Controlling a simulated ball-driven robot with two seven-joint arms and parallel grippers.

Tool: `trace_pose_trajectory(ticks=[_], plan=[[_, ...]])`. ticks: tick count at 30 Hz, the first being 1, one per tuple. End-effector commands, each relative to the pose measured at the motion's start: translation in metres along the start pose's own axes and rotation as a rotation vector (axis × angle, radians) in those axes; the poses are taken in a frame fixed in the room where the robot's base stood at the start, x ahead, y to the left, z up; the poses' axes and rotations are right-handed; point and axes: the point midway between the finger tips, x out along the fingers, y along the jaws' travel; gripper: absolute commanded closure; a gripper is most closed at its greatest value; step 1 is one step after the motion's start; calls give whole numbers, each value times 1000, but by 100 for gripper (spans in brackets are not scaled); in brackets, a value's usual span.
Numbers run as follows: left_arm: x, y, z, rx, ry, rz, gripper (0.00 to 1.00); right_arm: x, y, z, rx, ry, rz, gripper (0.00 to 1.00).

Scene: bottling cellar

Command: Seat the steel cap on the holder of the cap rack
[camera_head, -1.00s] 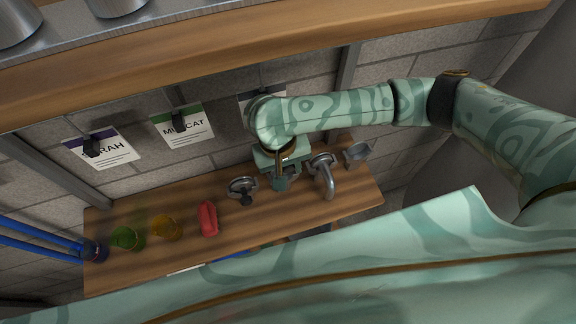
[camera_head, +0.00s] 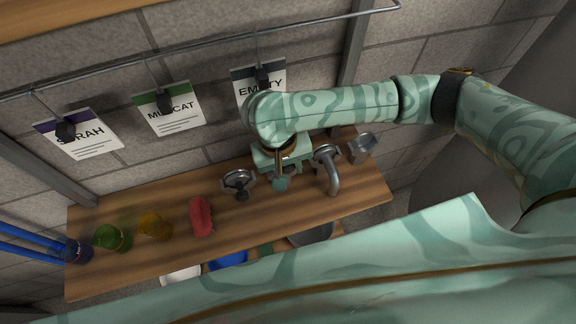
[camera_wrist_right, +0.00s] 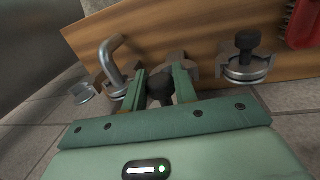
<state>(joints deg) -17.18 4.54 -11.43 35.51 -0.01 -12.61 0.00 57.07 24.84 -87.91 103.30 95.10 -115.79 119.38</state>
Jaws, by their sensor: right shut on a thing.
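My right gripper (camera_head: 281,182) is over the back right of the wooden shelf board (camera_head: 150,262). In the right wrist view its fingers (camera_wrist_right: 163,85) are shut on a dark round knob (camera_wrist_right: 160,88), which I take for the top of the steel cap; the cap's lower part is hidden. A grey metal holder of the rack (camera_wrist_right: 178,60) shows just beyond the fingers; I cannot tell whether the cap touches it. To one side is a steel ring fitting with a black knob (camera_head: 239,182), also in the wrist view (camera_wrist_right: 246,65). My left gripper is not in view.
A bent steel pipe (camera_head: 331,178) stands close right of my right gripper, with a small steel fitting (camera_head: 362,147) beyond. A red brush-like thing (camera_head: 201,216), yellow glass (camera_head: 155,226) and green glass (camera_head: 112,238) stand left. Cards, including EMPTY (camera_head: 260,88), hang behind.

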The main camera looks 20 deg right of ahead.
Motion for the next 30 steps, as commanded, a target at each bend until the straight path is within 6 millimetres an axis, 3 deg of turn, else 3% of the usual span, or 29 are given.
trace_pose_trajectory(ticks=[19,30], plan=[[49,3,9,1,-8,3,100,32,-5,0,-1,0,-1,98],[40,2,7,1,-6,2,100,54,-9,0,0,-2,-1,98]])
